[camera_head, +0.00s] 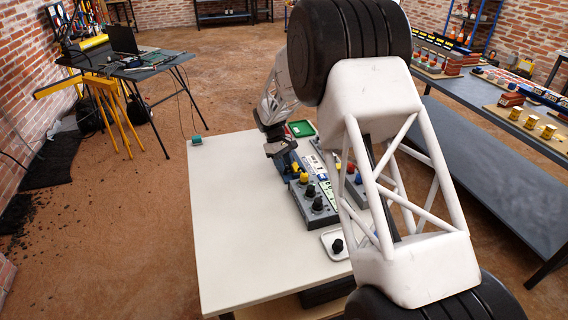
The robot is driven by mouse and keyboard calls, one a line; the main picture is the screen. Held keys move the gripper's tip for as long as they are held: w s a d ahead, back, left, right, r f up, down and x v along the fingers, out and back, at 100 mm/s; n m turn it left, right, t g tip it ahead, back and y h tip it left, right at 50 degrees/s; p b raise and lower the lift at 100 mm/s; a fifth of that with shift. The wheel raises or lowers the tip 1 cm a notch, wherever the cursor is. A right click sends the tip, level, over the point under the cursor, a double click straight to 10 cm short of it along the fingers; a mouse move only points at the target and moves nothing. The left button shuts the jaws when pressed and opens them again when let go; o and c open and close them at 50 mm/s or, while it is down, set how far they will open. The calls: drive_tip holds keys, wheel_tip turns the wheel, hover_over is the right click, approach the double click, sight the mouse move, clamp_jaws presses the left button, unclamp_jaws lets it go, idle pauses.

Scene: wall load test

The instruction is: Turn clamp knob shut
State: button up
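My gripper (284,150) is a small dark shape over the far part of the white table, above a blue part (291,165). Its fingers are too small and dark to show whether they are open or shut. A grey panel (304,211) in front of it carries a yellow knob (304,178) and black knobs (318,203). I cannot tell which knob is the clamp knob; it may be hidden under my gripper. Another black knob (338,245) is at the white tray (327,237) nearer the camera.
My white arm covers the table's right side. A second grey unit with a red knob (358,179) stands by it. A green tray (301,128) is behind, and a small teal box (196,140) sits on the far left corner. The left half of the white table (235,225) is clear.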

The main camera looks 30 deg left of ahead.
drive_tip(key=shift+f, duration=0.1)
drive_tip(key=shift+c, duration=0.4)
drive_tip(key=c, duration=0.6)
drive_tip(key=shift+o, duration=0.2)
drive_tip(key=shift+w+m+g, duration=0.1)
drive_tip(key=shift+m+g, duration=0.2)
drive_tip(key=shift+m, duration=0.5)
drive_tip(key=o, duration=0.6)
drive_tip(key=shift+o, duration=0.2)
